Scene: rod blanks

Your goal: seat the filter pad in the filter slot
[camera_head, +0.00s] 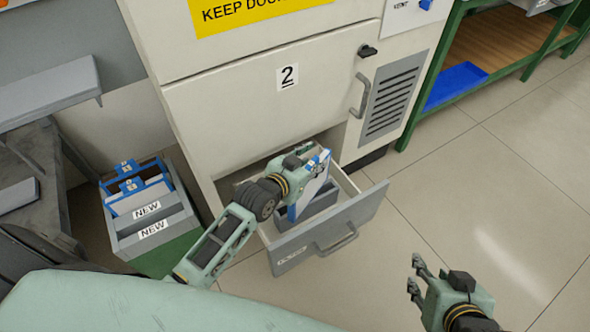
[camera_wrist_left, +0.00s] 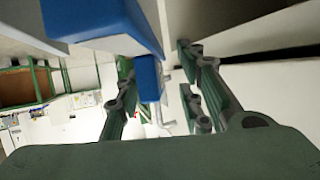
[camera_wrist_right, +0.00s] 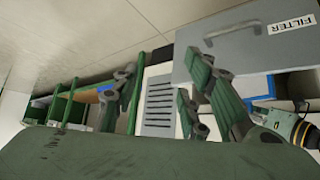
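The filter pad (camera_head: 311,186), white with blue edges, stands in the pulled-out drawer, in or against a dark grey holder (camera_head: 318,207) that looks like the filter slot. How deep it sits is hidden. My left gripper (camera_head: 308,152) is at the pad's upper end. In the left wrist view the pad (camera_wrist_left: 95,18) is close, and its blue tab (camera_wrist_left: 149,78) shows between the fingers (camera_wrist_left: 160,95), with a gap visible on the right side. My right gripper (camera_head: 411,277) is open and empty, out over the floor to the right of the drawer.
The drawer front (camera_head: 335,232) has a handle and reads FILTER in the right wrist view (camera_wrist_right: 250,42). The cabinet marked 2 (camera_head: 250,95) rises behind. A grey bin marked NEW (camera_head: 150,228) with blue-topped pads stands left. Floor at right is clear.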

